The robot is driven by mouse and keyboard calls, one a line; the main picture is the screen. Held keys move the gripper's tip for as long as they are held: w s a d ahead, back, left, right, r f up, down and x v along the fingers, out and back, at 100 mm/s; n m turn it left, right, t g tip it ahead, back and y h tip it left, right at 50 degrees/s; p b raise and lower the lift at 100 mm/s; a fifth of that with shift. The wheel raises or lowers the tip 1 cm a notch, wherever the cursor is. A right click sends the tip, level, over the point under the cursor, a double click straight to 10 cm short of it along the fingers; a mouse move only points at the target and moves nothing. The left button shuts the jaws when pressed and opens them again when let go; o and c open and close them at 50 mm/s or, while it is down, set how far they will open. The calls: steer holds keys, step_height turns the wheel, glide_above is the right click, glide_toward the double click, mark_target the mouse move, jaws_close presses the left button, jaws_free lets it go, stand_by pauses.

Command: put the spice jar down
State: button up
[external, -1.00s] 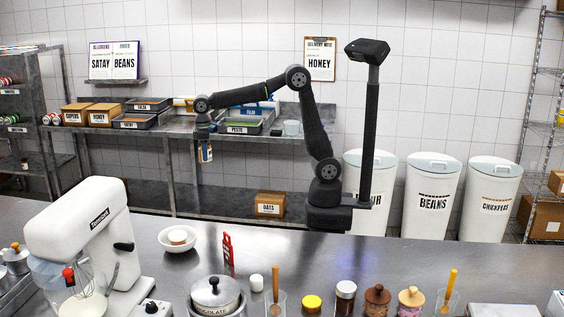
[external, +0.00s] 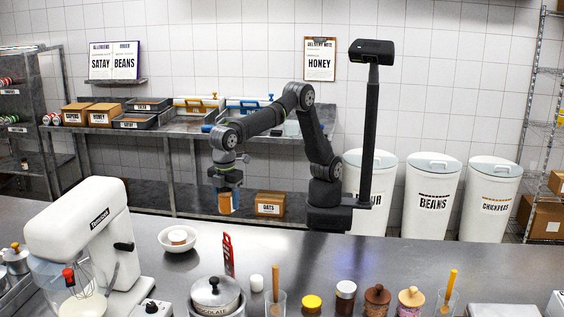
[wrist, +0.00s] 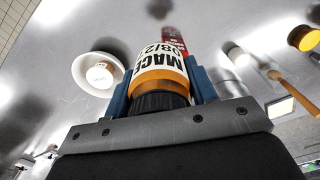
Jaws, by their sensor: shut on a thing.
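The spice jar (wrist: 160,72) has an orange-brown body, a dark cap and a white label reading "MACE" in the wrist view. My gripper (wrist: 163,85) is shut on it, with a blue finger on either side of the jar. In the external view my gripper (external: 226,188) points down with the jar (external: 225,203) between its fingers.
A white bowl (external: 178,238) with a jar in it and a red upright tag (external: 228,254) stand on the counter near the jar. A mixer (external: 85,235) is at left. A lidded pot (external: 215,293) and several jars line the front. Bare counter lies right of centre.

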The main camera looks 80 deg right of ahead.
steer(key=s+a+n, duration=0.3)
steer(key=s+a, duration=0.3)
steer(key=s, duration=0.6)
steer(key=s+a+n, duration=0.2)
steer(key=s+a, duration=0.3)
steer(key=s, duration=0.7)
steer(key=shift+n, duration=0.3)
steer(key=s+a+f, duration=0.2)
steer(key=s+f, duration=0.1)
steer(key=f, duration=0.1)
steer(key=s+a+f, duration=0.1)
steer(key=s+f, duration=0.3)
steer(key=s+a+f, duration=0.2)
steer(key=s+f, duration=0.2)
steer(key=shift+a+f, duration=0.25)
steer(key=shift+a, duration=0.05)
steer(key=shift+f, duration=2.05)
steer(key=shift+f, duration=0.2)
steer(key=o, duration=1.1)
steer(key=shift+o, duration=0.2)
